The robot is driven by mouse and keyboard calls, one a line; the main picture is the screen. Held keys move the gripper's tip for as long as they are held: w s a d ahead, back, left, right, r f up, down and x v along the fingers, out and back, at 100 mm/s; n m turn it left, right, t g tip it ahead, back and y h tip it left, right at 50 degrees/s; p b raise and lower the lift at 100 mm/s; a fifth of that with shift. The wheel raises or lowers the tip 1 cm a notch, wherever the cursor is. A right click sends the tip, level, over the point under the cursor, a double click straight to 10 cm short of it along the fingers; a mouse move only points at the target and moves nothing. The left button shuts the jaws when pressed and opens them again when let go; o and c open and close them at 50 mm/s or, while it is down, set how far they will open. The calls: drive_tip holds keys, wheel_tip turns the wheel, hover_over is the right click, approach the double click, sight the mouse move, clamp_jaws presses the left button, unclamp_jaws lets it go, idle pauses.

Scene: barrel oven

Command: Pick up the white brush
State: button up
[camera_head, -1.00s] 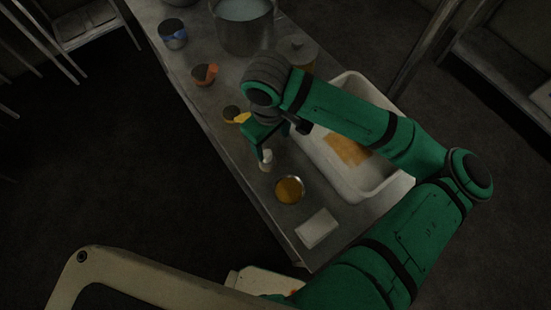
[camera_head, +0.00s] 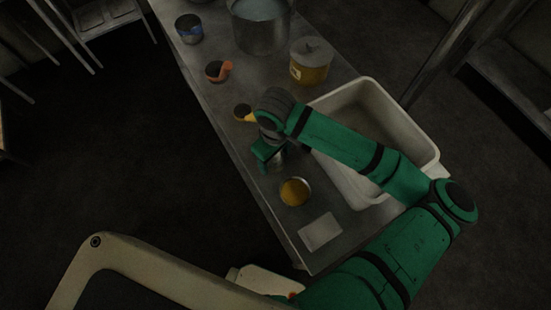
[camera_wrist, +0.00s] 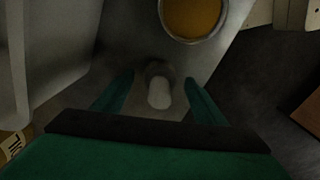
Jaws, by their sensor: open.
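The white brush (camera_wrist: 159,92) stands upright in the wrist view, its pale rounded end toward the camera and a darker part behind it. It is between the two green fingers of my gripper (camera_wrist: 159,95), with a gap on either side. The gripper is open and does not appear to touch the brush. In the head view my gripper (camera_head: 270,156) is low over the near-left part of the metal table (camera_head: 262,205). The brush is hidden there behind the gripper.
A round tin with amber contents (camera_head: 295,192) is close by, also in the wrist view (camera_wrist: 193,14). A white slab (camera_head: 320,232) lies at the near end. A large white tub (camera_head: 432,160) is right. A yellow-handled cup (camera_head: 243,113) and lidded jar (camera_head: 311,62) stand farther back.

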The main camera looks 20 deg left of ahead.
drive_tip(key=shift+f, duration=0.4)
drive_tip(key=c, duration=1.2)
drive_tip(key=shift+r, duration=0.1)
drive_tip(key=shift+c, duration=0.3)
